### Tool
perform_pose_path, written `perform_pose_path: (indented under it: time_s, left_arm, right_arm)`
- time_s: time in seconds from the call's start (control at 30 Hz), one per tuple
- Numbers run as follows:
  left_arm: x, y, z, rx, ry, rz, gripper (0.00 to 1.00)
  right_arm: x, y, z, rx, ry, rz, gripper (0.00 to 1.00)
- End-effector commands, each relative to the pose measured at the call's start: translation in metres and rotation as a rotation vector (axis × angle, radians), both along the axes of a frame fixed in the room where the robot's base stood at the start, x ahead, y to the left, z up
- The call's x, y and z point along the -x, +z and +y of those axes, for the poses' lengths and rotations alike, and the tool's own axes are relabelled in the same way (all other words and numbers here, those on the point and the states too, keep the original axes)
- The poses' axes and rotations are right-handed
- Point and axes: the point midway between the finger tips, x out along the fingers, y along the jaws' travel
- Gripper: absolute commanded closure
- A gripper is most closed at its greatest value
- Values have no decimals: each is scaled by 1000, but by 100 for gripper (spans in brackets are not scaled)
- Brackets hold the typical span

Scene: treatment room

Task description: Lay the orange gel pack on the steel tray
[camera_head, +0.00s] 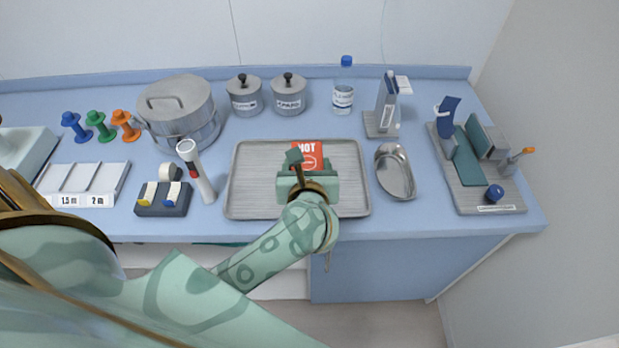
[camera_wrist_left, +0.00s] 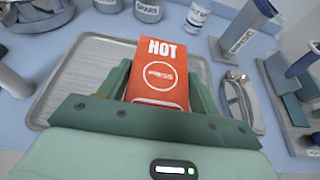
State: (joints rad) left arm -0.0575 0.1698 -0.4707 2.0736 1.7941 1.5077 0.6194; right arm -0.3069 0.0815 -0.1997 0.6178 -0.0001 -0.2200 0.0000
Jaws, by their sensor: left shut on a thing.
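The orange gel pack (camera_head: 309,152), marked HOT, is held by my left gripper (camera_head: 296,164) over the middle of the steel tray (camera_head: 250,205). In the left wrist view the pack (camera_wrist_left: 160,75) sits between the two green fingers of the gripper (camera_wrist_left: 162,95), which are shut on it. The steel tray (camera_wrist_left: 85,68) shows behind and to the left of it there. The near end of the pack is hidden by the gripper. I cannot tell whether the pack touches the tray. My right gripper is not in view.
A kidney dish (camera_head: 395,175) stands close right of the tray. A flashlight-like white tool (camera_head: 197,172) stands close left. A large pot (camera_head: 180,110), two lidded jars (camera_head: 289,95) and a bottle (camera_head: 344,92) stand behind. The rest of the tray is bare.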

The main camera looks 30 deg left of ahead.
Motion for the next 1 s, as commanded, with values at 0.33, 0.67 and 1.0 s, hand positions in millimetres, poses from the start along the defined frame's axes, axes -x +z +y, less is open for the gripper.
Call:
perform_pose_path:
  time_s: [0.33, 0.67, 1.0]
  left_arm:
    - [-41, -54, 20, -1, 0, 0, 67]
    - [-49, -96, 23, 0, -1, 4, 67]
    - [-48, -94, 23, 1, 0, 1, 67]
  right_arm:
    - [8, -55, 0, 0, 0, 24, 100]
    - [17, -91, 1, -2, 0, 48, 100]
    - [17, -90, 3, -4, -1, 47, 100]
